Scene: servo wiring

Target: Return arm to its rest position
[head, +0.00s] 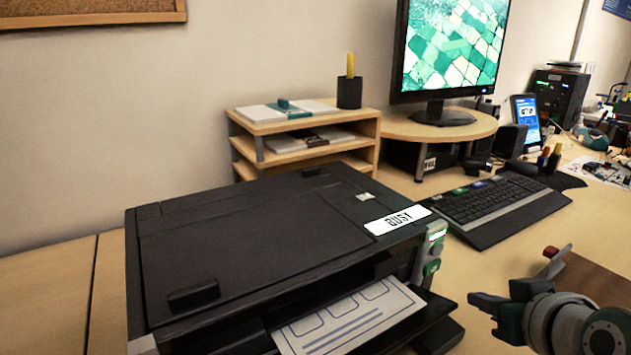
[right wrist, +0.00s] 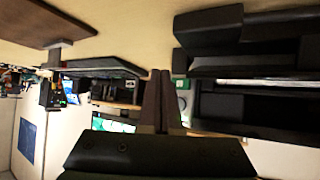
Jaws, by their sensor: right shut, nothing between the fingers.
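My right gripper (head: 484,311) is at the lower right in the head view, in front of and to the right of the black printer (head: 250,220). It is apart from the printer. In the right wrist view its two fingers (right wrist: 160,88) are together, with nothing between them. A printed sheet (head: 345,315) lies in the printer's output slot. My left gripper is not in view.
A keyboard (head: 500,207) lies right of the printer, below a monitor (head: 450,50) on a wooden stand. A wooden paper shelf (head: 245,150) stands behind the printer. A brown board (head: 590,277) lies near my right arm. Bare desk shows between printer and gripper.

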